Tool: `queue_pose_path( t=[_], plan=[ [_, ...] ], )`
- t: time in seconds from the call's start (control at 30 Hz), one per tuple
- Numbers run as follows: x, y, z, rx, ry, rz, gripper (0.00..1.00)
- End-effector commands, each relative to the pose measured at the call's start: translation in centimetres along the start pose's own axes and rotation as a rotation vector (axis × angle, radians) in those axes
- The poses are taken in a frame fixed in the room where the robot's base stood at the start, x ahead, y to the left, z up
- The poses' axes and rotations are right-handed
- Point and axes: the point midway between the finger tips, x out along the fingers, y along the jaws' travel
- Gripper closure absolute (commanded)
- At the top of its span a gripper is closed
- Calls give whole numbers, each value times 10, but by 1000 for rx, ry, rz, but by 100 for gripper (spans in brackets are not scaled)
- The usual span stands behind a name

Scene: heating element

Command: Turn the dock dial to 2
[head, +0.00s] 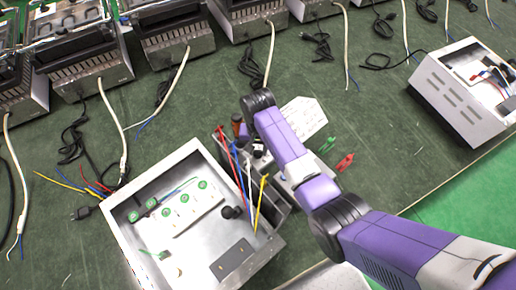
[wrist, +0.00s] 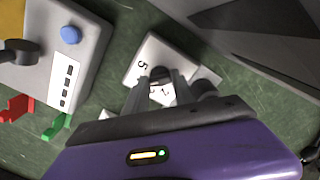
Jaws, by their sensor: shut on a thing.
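The dock dial's knob (wrist: 160,73) is a small dark knob on a pale dock plate (wrist: 148,50) in the wrist view. Printed digits show on the plate; a 5 and a 2 can be read, both turned in the picture. My gripper (wrist: 161,82) has one grey finger on each side of the knob and is shut on it. The fingers and gripper body hide part of the plate, so I cannot tell which number the dial points to. In the head view my purple arm covers the dial.
An open metal box (head: 125,215) with green-marked terminals stands left of my arm, with coloured probes (head: 238,165) beside it. In the wrist view a grey device with a blue button (wrist: 71,35) and red (wrist: 18,108) and green (wrist: 55,126) clips are at left. Another metal box (head: 455,100) stands far right.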

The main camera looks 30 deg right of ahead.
Motion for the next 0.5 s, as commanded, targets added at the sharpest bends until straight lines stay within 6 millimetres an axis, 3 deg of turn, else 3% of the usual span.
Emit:
queue_pose_path(
  t=[0.27, 0.5],
  plan=[
    [-2, 0, 0, -57, 0, 1, 100],
    [-3, 1, 0, -216, -1, 2, 100]
  ],
)
